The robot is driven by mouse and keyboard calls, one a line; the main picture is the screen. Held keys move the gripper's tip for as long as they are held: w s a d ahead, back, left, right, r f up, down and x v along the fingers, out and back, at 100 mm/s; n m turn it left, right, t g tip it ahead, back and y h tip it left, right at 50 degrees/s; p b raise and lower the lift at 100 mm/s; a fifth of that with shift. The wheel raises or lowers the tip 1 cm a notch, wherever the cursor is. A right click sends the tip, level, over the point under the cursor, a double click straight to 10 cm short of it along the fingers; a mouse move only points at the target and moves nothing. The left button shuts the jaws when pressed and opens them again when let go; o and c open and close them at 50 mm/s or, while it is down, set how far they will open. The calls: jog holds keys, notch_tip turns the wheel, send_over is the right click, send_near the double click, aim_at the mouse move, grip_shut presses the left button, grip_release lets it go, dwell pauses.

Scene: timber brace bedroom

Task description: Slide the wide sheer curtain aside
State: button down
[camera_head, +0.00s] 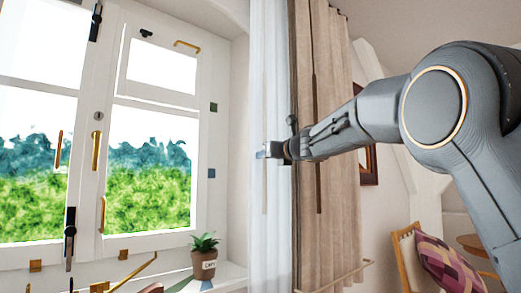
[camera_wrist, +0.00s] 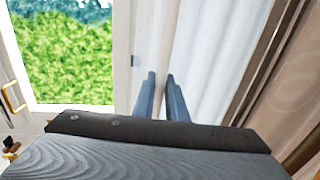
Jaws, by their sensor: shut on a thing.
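The white sheer curtain (camera_head: 268,90) hangs in a narrow gathered bundle at the right side of the window in the head view.
A beige heavy drape (camera_head: 335,110) hangs directly right of the sheer curtain, behind my arm. The white-framed window (camera_head: 150,110) with brass handles stands at left. A potted plant (camera_head: 204,258) sits on the sill below. A chair with a patterned cushion (camera_head: 447,262) stands at lower right.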

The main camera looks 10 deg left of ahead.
jog(key=shift+w+d+p, duration=0.15)
jog(key=shift+w+d, duration=0.4)
jog(key=shift+w, duration=0.15)
jog(key=shift+w+d+p, duration=0.15)
jog(key=shift+w+d, duration=0.35)
jog(key=shift+w, duration=0.2)
jog(key=c, duration=2.1)
grip_release()
jog(key=shift+o, duration=0.3)
jog(key=shift+a, duration=0.15)
jog(key=b+v, duration=0.2)
jog(key=v, duration=0.6)
jog(key=shift+b, duration=0.3)
